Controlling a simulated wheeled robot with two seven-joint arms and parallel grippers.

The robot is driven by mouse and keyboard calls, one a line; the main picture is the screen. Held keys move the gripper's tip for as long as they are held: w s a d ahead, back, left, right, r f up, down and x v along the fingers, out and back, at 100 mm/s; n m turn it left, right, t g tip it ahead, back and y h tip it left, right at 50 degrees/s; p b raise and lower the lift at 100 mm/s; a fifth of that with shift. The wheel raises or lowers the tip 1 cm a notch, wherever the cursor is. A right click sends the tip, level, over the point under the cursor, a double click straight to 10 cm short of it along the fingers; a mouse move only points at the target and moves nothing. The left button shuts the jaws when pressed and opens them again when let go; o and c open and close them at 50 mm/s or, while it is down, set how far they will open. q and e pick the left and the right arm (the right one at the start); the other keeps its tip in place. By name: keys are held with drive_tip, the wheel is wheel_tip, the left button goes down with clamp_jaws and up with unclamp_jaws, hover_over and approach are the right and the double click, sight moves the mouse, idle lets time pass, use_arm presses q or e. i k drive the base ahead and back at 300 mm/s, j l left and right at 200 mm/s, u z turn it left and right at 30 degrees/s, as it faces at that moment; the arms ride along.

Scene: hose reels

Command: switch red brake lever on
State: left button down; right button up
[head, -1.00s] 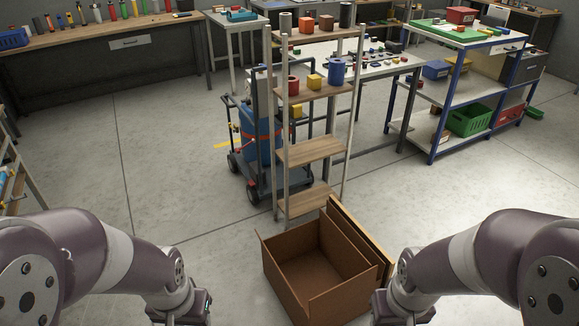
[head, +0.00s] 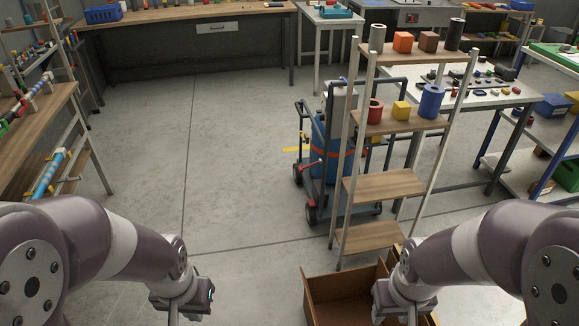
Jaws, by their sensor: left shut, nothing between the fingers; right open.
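I cannot make out a red brake lever for certain. A small red part (head: 312,163) shows on the left side of a wheeled cart with a blue tank (head: 321,133), behind the wooden shelf rack; it is too small to tell what it is. My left gripper (head: 187,306) is at the bottom, left of centre, shut and empty, over the floor. The fingertips of both are largely cut off by the lower edge. Neither touches the cart.
The shelf rack (head: 374,186) stands ahead to the right, partly hiding the cart. A wooden workbench (head: 33,118) with coloured items is at the left. The floor (head: 215,150) between is clear.

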sight(300, 169)
drive_tip(key=i+u, duration=0.25)
drive_tip(key=u, duration=0.2)
drive_tip(key=i, duration=1.6)
drive_tip(key=i+j, duration=0.1)
drive_tip(key=i, duration=1.45)
drive_tip(key=z, duration=1.3)
